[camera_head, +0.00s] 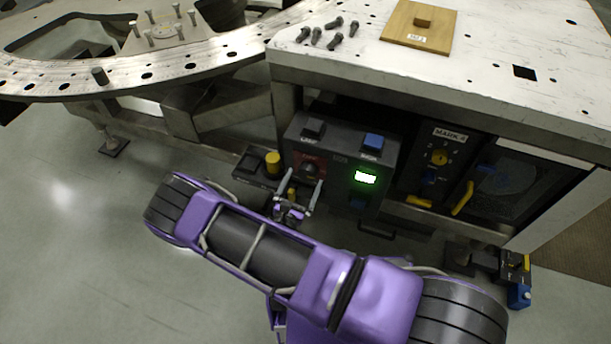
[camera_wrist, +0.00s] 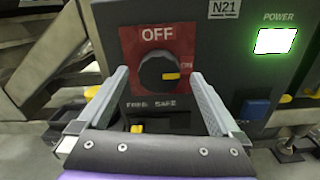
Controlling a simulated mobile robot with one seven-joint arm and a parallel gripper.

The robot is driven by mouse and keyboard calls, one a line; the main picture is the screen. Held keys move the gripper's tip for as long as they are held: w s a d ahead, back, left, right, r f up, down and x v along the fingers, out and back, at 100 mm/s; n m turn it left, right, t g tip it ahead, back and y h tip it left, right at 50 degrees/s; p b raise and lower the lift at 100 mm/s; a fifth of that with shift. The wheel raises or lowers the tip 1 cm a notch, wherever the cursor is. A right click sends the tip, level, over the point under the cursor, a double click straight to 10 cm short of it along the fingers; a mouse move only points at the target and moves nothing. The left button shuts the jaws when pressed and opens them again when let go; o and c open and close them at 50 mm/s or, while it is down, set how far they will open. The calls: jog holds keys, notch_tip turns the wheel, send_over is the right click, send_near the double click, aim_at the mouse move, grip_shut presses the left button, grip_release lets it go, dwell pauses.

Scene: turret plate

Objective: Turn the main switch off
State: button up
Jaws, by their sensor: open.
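The main switch is a round black knob (camera_wrist: 158,74) on a red plate (camera_wrist: 181,42) marked OFF at the top, with ON partly visible at the lower right. In the head view the knob (camera_head: 310,170) sits on the dark control box (camera_head: 341,155). My gripper (camera_head: 301,181) is open, and its two fingers (camera_wrist: 162,82) stand one on each side of the knob, apart from it in the wrist view. Whether the fingertips reach the knob's depth is hard to tell.
A lit green POWER lamp (camera_wrist: 274,41) is right of the knob, with a blue button (camera_wrist: 255,109) below it. A yellow knob (camera_head: 272,162) is close left of my gripper. The white bench top (camera_head: 480,60) overhangs the panels. The MARK-4 panel (camera_head: 439,160) is at right.

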jog(key=shift+x, duration=1.15)
jog(key=c, duration=1.3)
jog(key=shift+c, duration=0.2)
